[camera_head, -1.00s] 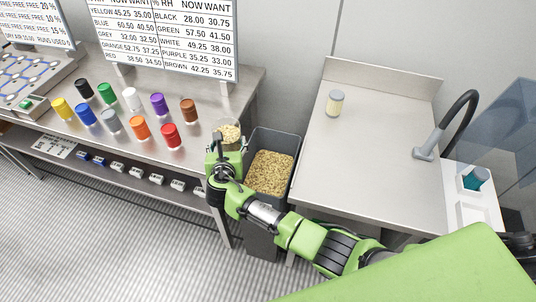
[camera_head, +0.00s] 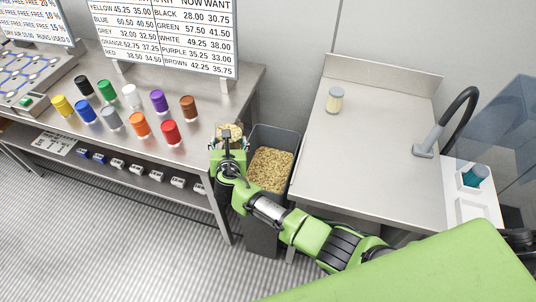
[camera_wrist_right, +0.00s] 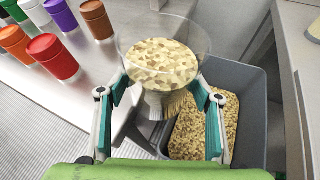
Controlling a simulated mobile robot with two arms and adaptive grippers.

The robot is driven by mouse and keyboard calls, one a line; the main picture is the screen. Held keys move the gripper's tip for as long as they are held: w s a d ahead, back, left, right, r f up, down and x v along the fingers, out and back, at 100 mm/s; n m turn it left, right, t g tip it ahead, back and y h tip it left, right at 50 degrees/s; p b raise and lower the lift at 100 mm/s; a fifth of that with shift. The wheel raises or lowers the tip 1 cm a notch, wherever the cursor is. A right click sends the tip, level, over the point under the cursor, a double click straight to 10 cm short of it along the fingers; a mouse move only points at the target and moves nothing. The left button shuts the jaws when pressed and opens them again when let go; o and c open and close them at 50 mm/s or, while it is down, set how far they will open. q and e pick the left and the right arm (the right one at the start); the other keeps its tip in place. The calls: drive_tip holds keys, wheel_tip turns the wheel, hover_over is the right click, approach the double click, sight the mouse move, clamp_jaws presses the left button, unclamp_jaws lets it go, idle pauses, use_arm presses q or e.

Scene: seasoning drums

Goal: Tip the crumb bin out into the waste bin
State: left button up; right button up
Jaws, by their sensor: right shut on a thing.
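The crumb bin (camera_wrist_right: 160,62) is a clear round tub with tan crumbs in it. My right gripper (camera_wrist_right: 160,100) is shut on it, one finger on each side. In the head view the crumb bin (camera_head: 230,131) is partly hidden by my right gripper (camera_head: 228,146). It looks upright, at the right end of the drum table, and I cannot tell whether it touches the table. The waste bin (camera_head: 287,139) is a grey bin holding a bed of similar crumbs, just right of the gripper. In the wrist view the waste bin (camera_wrist_right: 245,90) is below and to the right. My left gripper is not in view.
Several coloured drums stand on the steel table (camera_head: 215,95) left of the gripper, the red drum (camera_head: 171,132) and brown drum (camera_head: 188,108) nearest. A steel counter (camera_head: 350,150) borders the waste bin on the right, with a pale jar (camera_head: 335,100) on it.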

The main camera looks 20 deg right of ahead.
sight(240, 143)
drive_tip(key=shift+d+f+m+y+b, duration=0.35)
drive_tip(key=shift+d+m+y+b, duration=0.2)
drive_tip(key=shift+m, duration=0.25)
drive_tip(key=shift+d, duration=0.2)
drive_tip(key=shift+y, duration=0.25)
drive_tip(key=shift+s+d+f+m+t+y+b, duration=0.1)
drive_tip(key=shift+d+f+m+t+y+b, duration=0.1)
drive_tip(key=shift+d+m+y+b, duration=0.3)
drive_tip(key=shift+d+f+m+t+y+b, duration=0.1)
drive_tip(key=shift+d+f+m+y+b, duration=0.1)
drive_tip(key=shift+d+m+b, duration=0.45)
drive_tip(key=shift+f+m+y+b, duration=0.25)
drive_tip(key=shift+m+b, duration=0.3)
drive_tip(key=shift+b, duration=0.35)
idle(0.4)
drive_tip(key=shift+f+m+t+y+b, duration=0.25)
drive_tip(key=shift+m+y+b, duration=0.5)
drive_tip(key=shift+b, duration=0.45)
drive_tip(key=shift+d+f+m+t+y+b, duration=0.15)
drive_tip(key=shift+m+y+b, duration=0.1)
drive_tip(key=shift+m+b, duration=0.5)
drive_tip(key=shift+d+f+m+t+y+b, duration=0.15)
drive_tip(key=shift+m+y+b, duration=0.15)
drive_tip(key=shift+b, duration=0.7)
idle(1.3)
